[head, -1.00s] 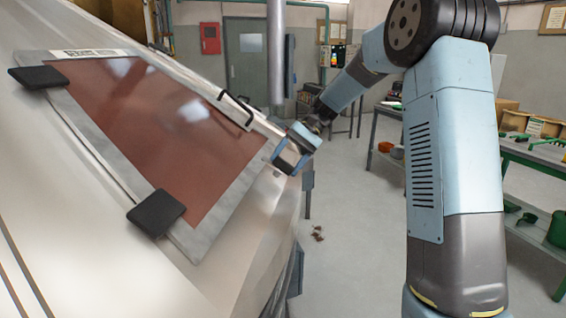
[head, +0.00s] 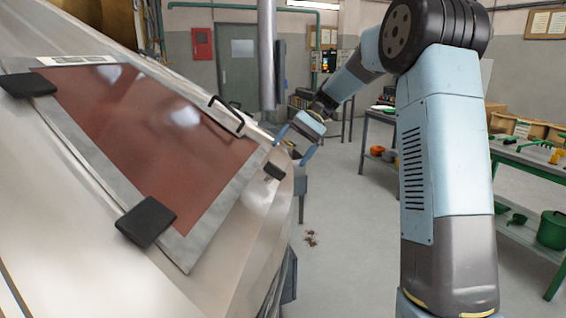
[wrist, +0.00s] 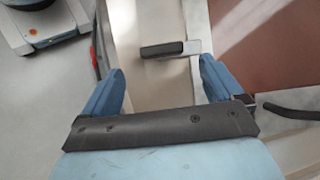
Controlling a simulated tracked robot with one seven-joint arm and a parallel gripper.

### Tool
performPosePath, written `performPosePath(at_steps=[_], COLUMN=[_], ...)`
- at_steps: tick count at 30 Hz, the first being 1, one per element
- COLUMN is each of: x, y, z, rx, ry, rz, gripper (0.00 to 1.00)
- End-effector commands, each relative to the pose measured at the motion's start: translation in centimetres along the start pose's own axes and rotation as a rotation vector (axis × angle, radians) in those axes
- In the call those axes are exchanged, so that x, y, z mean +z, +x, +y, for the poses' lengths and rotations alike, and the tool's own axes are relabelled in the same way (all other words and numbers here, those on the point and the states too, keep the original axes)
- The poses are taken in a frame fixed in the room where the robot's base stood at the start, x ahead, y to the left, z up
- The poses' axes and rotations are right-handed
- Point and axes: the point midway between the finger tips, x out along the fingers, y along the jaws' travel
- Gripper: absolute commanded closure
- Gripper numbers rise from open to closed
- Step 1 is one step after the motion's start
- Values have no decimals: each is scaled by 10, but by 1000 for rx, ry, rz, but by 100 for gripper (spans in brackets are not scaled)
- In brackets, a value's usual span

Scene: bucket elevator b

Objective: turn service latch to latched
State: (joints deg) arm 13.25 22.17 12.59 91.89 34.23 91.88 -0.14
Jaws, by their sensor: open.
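The service latch appears to be the short black handle (head: 274,171) on the pale housing, just past the lower right corner of the red-brown panel (head: 150,125). In the wrist view the latch (wrist: 163,49) lies crosswise, with a bare metal plate at its right end. My gripper (head: 297,145) is open and empty, above and right of the latch in the head view. In the wrist view the latch lies beyond and between the spread blue fingertips (wrist: 162,70), apart from them. Which latch position this is, I cannot tell.
A black bar handle (head: 227,115) stands on the panel's upper right edge and also shows in the wrist view (wrist: 290,111). Black blocks (head: 147,221) sit along the panel's left and lower edge. A vertical grey pipe (head: 267,55) rises behind. Open floor lies right of the housing.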

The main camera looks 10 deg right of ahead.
Motion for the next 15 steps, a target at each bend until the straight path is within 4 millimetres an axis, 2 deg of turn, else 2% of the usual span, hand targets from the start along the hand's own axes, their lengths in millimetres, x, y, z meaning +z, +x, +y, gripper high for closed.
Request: performPosePath(at_steps=[6,10,15], x=[0,0,0], y=[-42,-59,-72], z=[1,1,1], rx=[-1,-1,0], ry=[1,0,1], rz=[1,1,-1], gripper=[6,6,6])
